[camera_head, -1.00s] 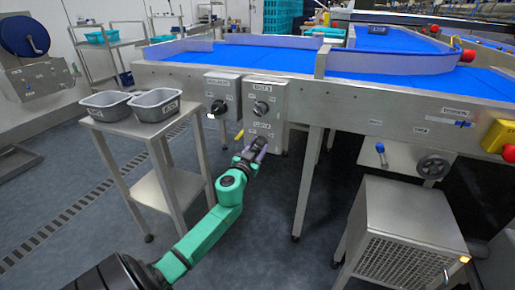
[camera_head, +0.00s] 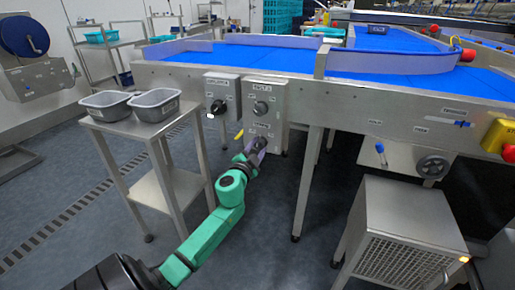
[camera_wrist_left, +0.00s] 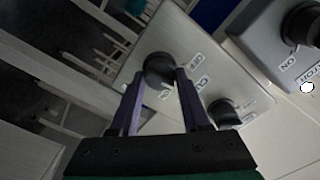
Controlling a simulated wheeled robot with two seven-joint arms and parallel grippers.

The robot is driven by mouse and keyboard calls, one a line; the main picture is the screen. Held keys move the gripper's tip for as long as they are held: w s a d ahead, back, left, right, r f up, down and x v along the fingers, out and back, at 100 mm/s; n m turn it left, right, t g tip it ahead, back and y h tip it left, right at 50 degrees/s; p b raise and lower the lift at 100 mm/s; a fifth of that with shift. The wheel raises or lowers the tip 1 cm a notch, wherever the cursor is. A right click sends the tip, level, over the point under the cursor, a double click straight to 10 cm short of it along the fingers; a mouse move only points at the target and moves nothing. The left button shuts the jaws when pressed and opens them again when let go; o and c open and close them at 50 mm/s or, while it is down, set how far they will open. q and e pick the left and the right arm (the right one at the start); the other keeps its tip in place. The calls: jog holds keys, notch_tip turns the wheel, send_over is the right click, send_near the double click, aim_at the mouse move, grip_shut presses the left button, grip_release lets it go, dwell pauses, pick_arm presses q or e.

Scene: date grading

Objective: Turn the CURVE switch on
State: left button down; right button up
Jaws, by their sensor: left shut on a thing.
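A grey switch box (camera_head: 281,108) hangs on the side of the conveyor, with an upper black knob (camera_head: 261,107) and a lower one. My left gripper (camera_head: 257,146) is at the lower part of the box and covers the lower knob in the head view. In the left wrist view, its two purple fingers are shut on that black knob, the CURVE switch (camera_wrist_left: 159,66). OFF and ON labels and a partly hidden label starting CU are beside it. The knob's exact setting is hard to tell. My right gripper is not in view.
A second switch box (camera_head: 217,86) with a black knob hangs just left. A steel stand (camera_head: 128,126) with two grey tubs (camera_head: 155,105) is further left. A conveyor leg (camera_head: 308,180) and a vented steel cabinet (camera_head: 405,225) stand to the right.

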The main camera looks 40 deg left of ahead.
pick_arm(q)
jog(key=m, duration=0.5)
jog(key=shift+f+m, duration=0.2)
jog(key=shift+m, duration=0.1)
jog(key=m, duration=0.4)
jog(key=shift+d+m, duration=0.1)
jog(key=shift+m, duration=0.3)
jog(key=shift+c, duration=1.8)
grip_release()
